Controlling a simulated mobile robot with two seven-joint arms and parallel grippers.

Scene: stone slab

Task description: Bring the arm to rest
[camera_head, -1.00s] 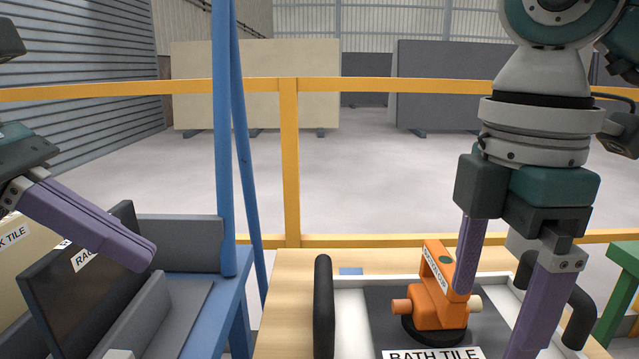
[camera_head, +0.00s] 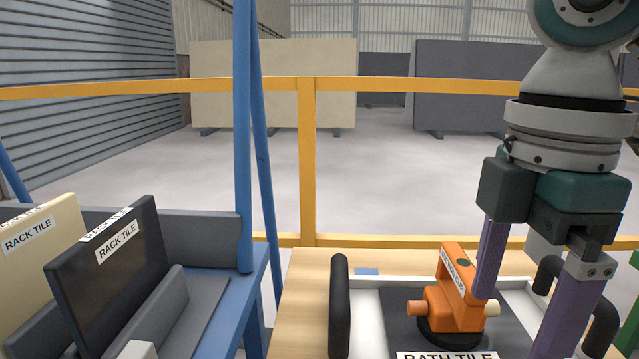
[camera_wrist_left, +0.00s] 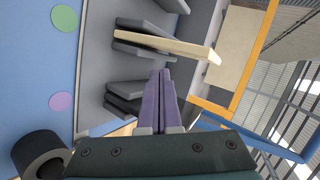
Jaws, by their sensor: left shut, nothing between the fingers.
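My left gripper (camera_wrist_left: 160,78) shows in the left wrist view, its two purple fingers together with nothing between them. It points toward grey rack slots, one holding a cream tile (camera_wrist_left: 170,42). The left arm is out of sight in the head view. My right gripper (camera_head: 517,325) hangs from the upper right in the head view with its purple fingers spread apart. Its left finger is beside the orange suction lifter (camera_head: 458,290), partly in front of it. The lifter stands on a dark tile labelled BATH TILE (camera_head: 399,335); whether the fingers touch it I cannot tell.
The blue rack frame (camera_head: 243,150) at left holds a dark RACK TILE (camera_head: 110,265) and a cream RACK TILE (camera_head: 40,240). A wooden table (camera_head: 305,300) carries the white tray with black handles (camera_head: 340,305). A yellow rail (camera_head: 308,170) crosses behind.

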